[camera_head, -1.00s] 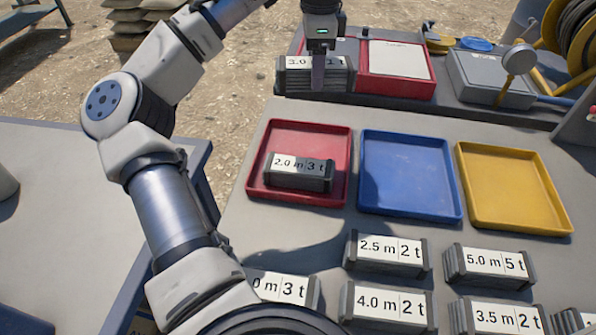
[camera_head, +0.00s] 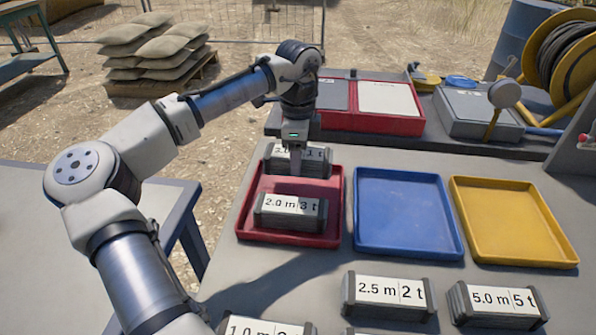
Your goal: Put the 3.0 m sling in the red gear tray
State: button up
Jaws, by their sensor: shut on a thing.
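The 3.0 m sling (camera_head: 316,157), a dark bundle with a white label partly hidden by my gripper, is at the back part of the red gear tray (camera_head: 246,222). My gripper (camera_head: 296,168) points down in front of its label and is shut on it. I cannot tell whether the sling touches the tray floor or hangs just above it. The 2.0 m 3 t sling (camera_head: 290,213) lies in the front part of the same tray, just before the held sling.
An empty blue tray (camera_head: 405,212) and an empty yellow tray (camera_head: 513,221) stand to the right. Slings labelled 2.5 m 2 t (camera_head: 389,294) and 5.0 m 5 t (camera_head: 497,303) lie in front. A red case (camera_head: 388,106) and a grey box (camera_head: 476,113) are behind.

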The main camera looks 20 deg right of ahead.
jog(key=shift+f, duration=2.45)
jog(key=o, duration=1.2)
jog(key=shift+f, duration=0.15)
notch_tip(320, 180, up, 12)
jog(key=shift+r, duration=0.15)
